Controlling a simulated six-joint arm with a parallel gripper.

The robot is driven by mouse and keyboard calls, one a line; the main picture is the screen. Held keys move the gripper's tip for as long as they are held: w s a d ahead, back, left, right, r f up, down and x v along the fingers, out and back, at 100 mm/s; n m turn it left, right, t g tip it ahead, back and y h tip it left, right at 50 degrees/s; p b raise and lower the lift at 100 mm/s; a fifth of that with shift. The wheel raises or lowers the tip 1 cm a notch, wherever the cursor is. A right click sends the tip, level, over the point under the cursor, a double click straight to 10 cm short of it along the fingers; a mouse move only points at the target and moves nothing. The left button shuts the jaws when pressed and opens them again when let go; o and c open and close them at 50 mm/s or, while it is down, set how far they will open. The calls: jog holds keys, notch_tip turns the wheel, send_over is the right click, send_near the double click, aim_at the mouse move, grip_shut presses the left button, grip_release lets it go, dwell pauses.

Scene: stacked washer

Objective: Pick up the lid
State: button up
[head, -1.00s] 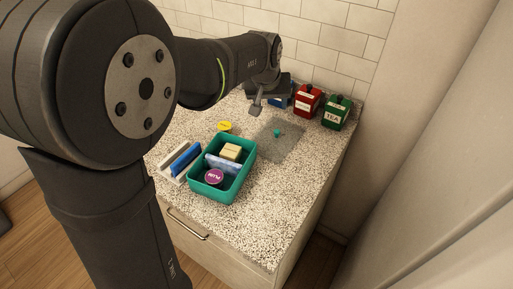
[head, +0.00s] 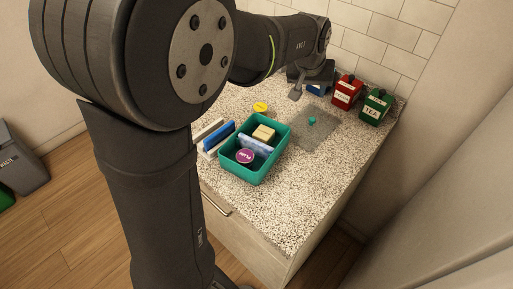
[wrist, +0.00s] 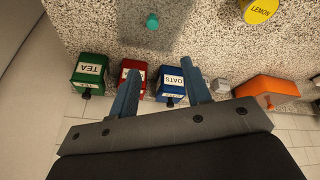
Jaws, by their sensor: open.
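The lid (head: 329,128) looks like a flat, see-through square sheet lying on the speckled counter, with a small teal knob (head: 312,120) on top. In the wrist view the knob (wrist: 152,21) shows near the top edge, beyond my fingertips. My gripper (wrist: 160,66) is open, with nothing between its two fingers. In the head view my gripper (head: 296,94) is above the counter, behind and left of the knob and apart from it; only part of it shows there.
A teal bin (head: 233,172) with a sponge and a purple-topped tin stands front left. Red (head: 346,92), green TEA (head: 375,108) and blue OATS (wrist: 171,85) canisters line the wall. A yellow LEMON disc (wrist: 262,10) and an orange object (wrist: 265,91) lie nearby. The front right counter is clear.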

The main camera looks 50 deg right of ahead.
jog(key=shift+r, duration=0.1)
notch_tip(320, 180, up, 4)
jog(key=a+m+y, duration=0.1)
jog(key=m, duration=0.3)
jog(key=m+g, duration=0.1)
jog(key=m, duration=0.1)
send_near(312, 118)
jog(key=x, duration=0.8)
jog(key=shift+s+d+f, duration=0.1)
jog(key=shift+f, duration=0.2)
grip_shut()
